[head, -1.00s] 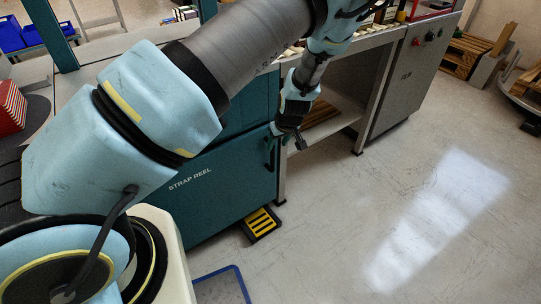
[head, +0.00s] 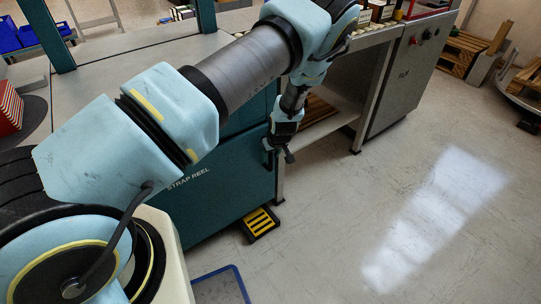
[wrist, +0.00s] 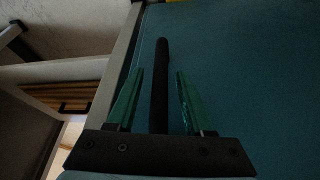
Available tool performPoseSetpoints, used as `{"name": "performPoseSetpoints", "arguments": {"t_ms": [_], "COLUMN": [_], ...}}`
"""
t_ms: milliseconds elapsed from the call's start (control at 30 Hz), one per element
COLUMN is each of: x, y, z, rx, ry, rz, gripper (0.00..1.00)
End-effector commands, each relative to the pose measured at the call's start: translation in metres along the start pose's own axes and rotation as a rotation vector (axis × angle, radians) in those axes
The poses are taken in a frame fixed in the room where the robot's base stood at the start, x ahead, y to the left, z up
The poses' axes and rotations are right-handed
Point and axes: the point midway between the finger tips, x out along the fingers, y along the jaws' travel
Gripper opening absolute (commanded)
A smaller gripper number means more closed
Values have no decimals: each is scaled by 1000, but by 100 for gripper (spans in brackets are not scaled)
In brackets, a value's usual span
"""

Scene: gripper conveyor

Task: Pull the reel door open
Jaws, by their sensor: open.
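The reel door (head: 215,190) is the teal front panel marked STRAP REEL, and it looks shut. In the wrist view the door (wrist: 240,70) fills the right side, with a black bar handle (wrist: 162,60) running along it near its edge. My gripper (wrist: 153,95) is open, with one green finger on each side of the handle and visible gaps between. In the head view my gripper (head: 268,158) is at the door's right edge. The handle is hidden behind it there.
A grey frame post (head: 280,180) stands beside the door's right edge, with an open shelf bay right of it. A black and yellow foot pedal (head: 261,223) lies on the floor below the door. The floor to the right is clear.

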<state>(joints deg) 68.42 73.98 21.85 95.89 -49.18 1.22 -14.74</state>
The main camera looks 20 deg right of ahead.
Motion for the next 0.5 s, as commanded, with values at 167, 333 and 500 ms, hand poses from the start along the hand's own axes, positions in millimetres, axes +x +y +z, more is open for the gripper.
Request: {"name": "performPoseSetpoints", "arguments": {"t_ms": [167,333,500], "x": [0,0,0], "y": [0,0,0], "z": [0,0,0], "rx": [0,0,0], "ry": [0,0,0], "rz": [0,0,0], "gripper": [36,17,0]}}
